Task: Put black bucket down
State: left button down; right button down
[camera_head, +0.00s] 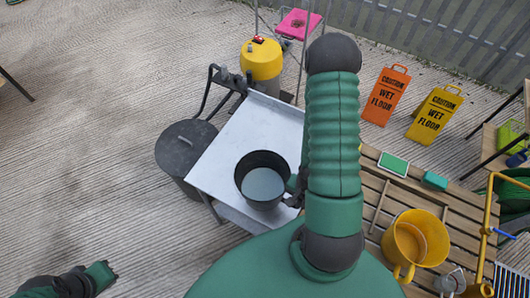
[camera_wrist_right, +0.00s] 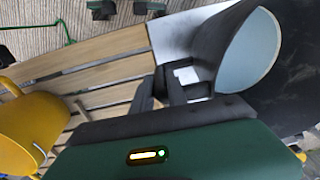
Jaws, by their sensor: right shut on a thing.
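The black bucket (camera_head: 262,160) is over the grey metal table (camera_head: 228,145) in the head view, with pale grey-blue contents or bottom showing inside. Whether its base touches the tabletop cannot be told. My right gripper (camera_head: 294,190) is shut on the bucket's right side, partly hidden by my green arm. In the right wrist view the bucket (camera_wrist_right: 213,48) is tilted in the picture at the upper right, beside my gripper's dark fingers (camera_wrist_right: 170,88). My left gripper (camera_head: 106,275) is at the lower left, away from the table; its jaws are too small to read.
A dark lidded bin (camera_head: 178,150) stands left of the table and a yellow container (camera_head: 262,62) behind it. A slatted wooden table (camera_head: 376,205) at right bears a yellow bucket (camera_head: 428,228). Two wet floor signs (camera_head: 386,95) stand behind. Floor at left is clear.

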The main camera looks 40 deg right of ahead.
aim_at(289, 168)
jog(key=w+a+p, duration=0.2)
jog(key=a, duration=0.2)
jog(key=w+d+b, duration=0.1)
jog(key=w+d, duration=0.2)
jog(key=w+d+b, duration=0.2)
jog(key=w+d, duration=0.1)
jog(key=d, duration=0.1)
jog(key=w+d+f+b, duration=0.1)
jog(key=w+d+b, duration=0.1)
jog(key=w+d, duration=0.1)
jog(key=shift+w+d, duration=0.2)
jog(key=shift+d, duration=0.3)
jog(key=f, duration=0.2)
jog(key=f+p, duration=0.1)
jog(key=f, duration=0.1)
jog(key=shift+w+d, duration=0.35)
jog(key=shift+d, duration=0.05)
jog(key=c, duration=1.3)
grip_release()
jog(key=shift+s, duration=0.15)
jog(key=shift+r, duration=0.1)
